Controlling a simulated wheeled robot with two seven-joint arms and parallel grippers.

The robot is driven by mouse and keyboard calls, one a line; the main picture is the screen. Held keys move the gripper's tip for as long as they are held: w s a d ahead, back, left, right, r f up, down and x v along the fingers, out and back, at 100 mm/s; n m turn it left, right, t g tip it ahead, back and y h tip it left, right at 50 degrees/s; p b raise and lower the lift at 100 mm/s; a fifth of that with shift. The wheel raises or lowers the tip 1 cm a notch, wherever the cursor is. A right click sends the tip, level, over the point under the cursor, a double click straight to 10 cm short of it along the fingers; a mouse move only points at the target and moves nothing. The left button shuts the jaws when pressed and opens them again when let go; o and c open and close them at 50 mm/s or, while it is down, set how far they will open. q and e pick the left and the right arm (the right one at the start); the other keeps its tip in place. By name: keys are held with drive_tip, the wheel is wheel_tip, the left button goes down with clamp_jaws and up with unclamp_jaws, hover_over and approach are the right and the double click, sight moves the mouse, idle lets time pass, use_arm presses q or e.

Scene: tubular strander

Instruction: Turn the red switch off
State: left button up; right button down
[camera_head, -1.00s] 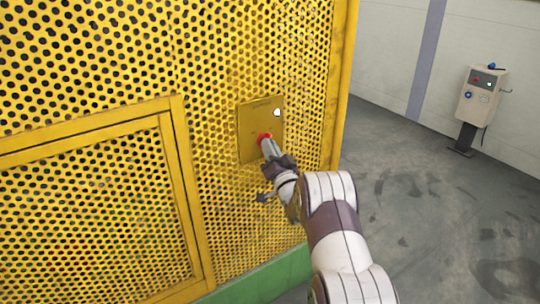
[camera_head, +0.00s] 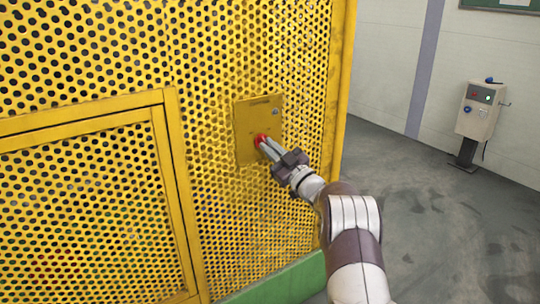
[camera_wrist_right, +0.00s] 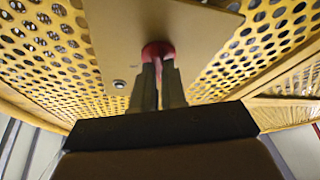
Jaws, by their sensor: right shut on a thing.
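The red switch (camera_head: 260,140) sits on a flat yellow plate (camera_head: 246,120) fixed to the perforated yellow guard. My right gripper (camera_head: 266,145) reaches it from the lower right and is shut on the red switch. The fingers cover part of the switch. In the right wrist view, the red switch (camera_wrist_right: 157,50) shows between and above the two dark fingertips (camera_wrist_right: 158,72), against the plate (camera_wrist_right: 200,30). A small round lamp (camera_head: 275,112) near the plate's upper right looks grey and unlit. My left gripper is not in view.
A framed perforated door (camera_head: 90,210) is left of the plate. A green base rail (camera_head: 285,280) runs below the guard. A grey control box on a stand (camera_head: 480,112) is by the wall at right. The grey floor (camera_head: 430,220) between is clear.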

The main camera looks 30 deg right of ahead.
drive_tip(key=shift+d+n+g+y+b, duration=0.15)
drive_tip(key=shift+n+g+y, duration=0.35)
drive_tip(key=shift+n, duration=1)
drive_tip(key=shift+n+g+y+b, duration=0.25)
drive_tip(key=shift+n+g+y, duration=0.25)
drive_tip(key=shift+n, duration=1)
drive_tip(key=c, duration=1.2)
unclamp_jaws()
drive_tip(key=p+v, duration=0.2)
drive_tip(key=v, duration=1)
drive_tip(key=shift+s+d+f, duration=0.1)
drive_tip(key=shift+s+d, duration=0.05)
drive_tip(key=shift+s, duration=0.1)
